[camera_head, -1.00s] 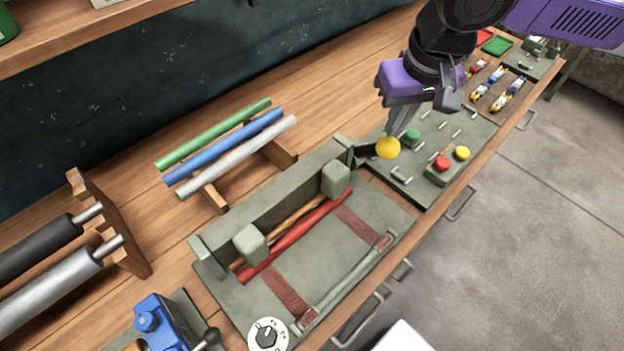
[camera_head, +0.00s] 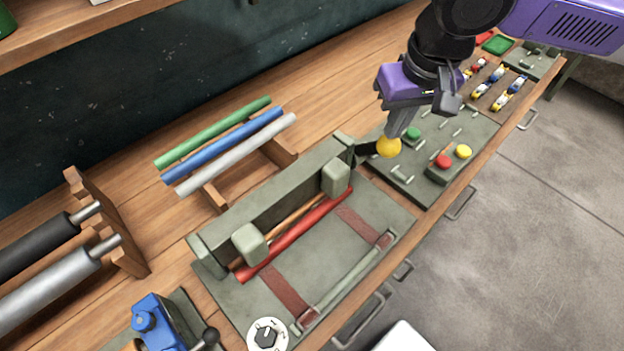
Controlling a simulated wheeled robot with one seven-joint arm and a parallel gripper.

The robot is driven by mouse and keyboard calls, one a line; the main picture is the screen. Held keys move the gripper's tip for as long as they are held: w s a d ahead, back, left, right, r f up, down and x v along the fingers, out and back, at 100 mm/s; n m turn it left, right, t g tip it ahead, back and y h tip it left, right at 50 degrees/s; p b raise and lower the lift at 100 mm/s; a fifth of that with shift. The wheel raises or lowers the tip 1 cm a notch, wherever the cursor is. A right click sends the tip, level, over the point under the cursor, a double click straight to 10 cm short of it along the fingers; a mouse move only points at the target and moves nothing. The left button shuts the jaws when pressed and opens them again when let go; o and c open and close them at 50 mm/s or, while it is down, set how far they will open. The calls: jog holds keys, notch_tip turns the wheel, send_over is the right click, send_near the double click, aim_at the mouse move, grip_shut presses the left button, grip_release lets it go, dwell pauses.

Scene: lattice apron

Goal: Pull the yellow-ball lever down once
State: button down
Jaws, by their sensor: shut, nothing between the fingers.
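The yellow ball (camera_head: 388,147) sits at the end of a short dark lever arm (camera_head: 366,149) at the right end of the grey-green press frame (camera_head: 270,205). My gripper (camera_head: 393,134) points downward, with its fingers shut and empty. The fingertips are right at the top of the yellow ball and seem to touch it; a small gap cannot be ruled out from this angle. A red rod (camera_head: 295,235) lies along the press bed under two grey blocks.
A panel with green, red and yellow buttons (camera_head: 442,161) lies just right of the ball. Green, blue and white rods (camera_head: 224,146) rest on a wooden rack at left. A blue clamp (camera_head: 155,322) and a dial (camera_head: 267,335) are at the front.

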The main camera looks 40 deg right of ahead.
aim_at(399, 150)
jog(key=shift+s+f, duration=0.15)
jog(key=shift+f, duration=0.15)
jog(key=shift+s+f+b, duration=0.3)
jog(key=shift+s+f, duration=0.05)
jog(key=shift+f, duration=0.1)
jog(key=shift+s+f+b, duration=0.3)
jog(key=shift+s+f, duration=0.1)
jog(key=shift+f, duration=0.1)
dwell(0.3)
jog(key=shift+s+f+b, duration=0.3)
jog(key=shift+f+b, duration=0.05)
jog(key=shift+f, duration=0.2)
jog(key=shift+s+f+b, duration=0.3)
jog(key=shift+f+b, duration=0.1)
jog(key=shift+f, duration=0.1)
dwell(0.3)
